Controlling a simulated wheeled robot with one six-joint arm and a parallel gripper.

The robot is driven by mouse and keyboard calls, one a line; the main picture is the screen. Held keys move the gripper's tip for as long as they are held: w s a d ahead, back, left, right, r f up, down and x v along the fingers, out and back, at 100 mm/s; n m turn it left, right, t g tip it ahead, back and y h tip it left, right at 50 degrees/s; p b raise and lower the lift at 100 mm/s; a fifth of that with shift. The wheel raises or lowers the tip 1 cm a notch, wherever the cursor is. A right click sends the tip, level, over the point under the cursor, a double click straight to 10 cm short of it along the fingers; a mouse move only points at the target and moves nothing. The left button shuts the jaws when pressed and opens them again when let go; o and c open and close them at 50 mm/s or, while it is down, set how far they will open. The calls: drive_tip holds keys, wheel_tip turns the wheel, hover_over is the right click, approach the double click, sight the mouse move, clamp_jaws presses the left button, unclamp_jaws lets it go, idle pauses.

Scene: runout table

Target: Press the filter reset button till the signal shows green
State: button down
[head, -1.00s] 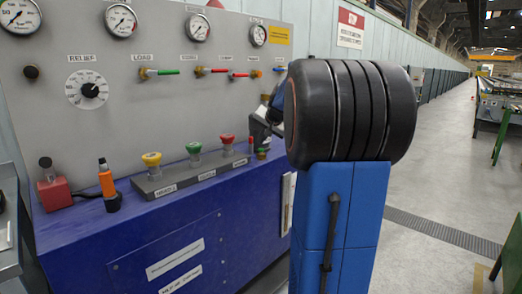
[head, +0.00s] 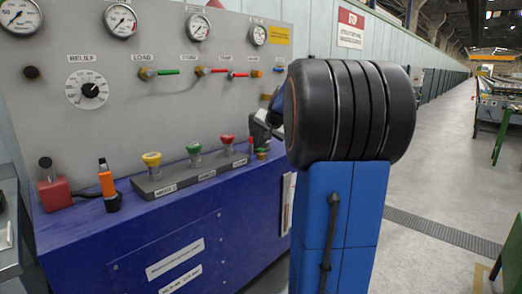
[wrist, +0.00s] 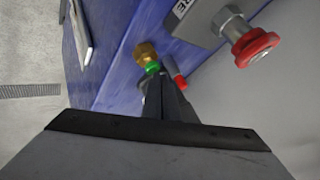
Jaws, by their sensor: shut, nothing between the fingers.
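My gripper shows in the wrist view with its dark fingers (wrist: 165,95) shut and empty. Just beyond the fingertips is a brass fitting (wrist: 146,52) with a green band (wrist: 153,67) at its near end. A small red cylinder (wrist: 179,82) lies beside it, partly hidden by the fingers. In the head view the brass fitting (head: 262,153) and a red post (head: 250,145) stand at the right end of the blue bench, below my partly hidden gripper. I cannot read a filter reset label. I cannot tell whether the fingertips touch anything.
A grey box (head: 147,187) carries yellow (head: 152,159), green (head: 194,148) and red (head: 227,140) mushroom buttons. The red one also shows in the wrist view (wrist: 257,46), right of the fingers. The gauge panel (head: 115,90) stands behind.

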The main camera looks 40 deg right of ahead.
drive_tip(key=shift+f, duration=0.4)
idle(0.3)
drive_tip(key=shift+r, duration=0.95)
drive_tip(key=shift+r, duration=0.1)
wheel_tip(320, 180, up, 5)
drive_tip(key=shift+f, duration=0.1)
idle(0.5)
drive_tip(key=shift+a, duration=0.1)
idle(0.4)
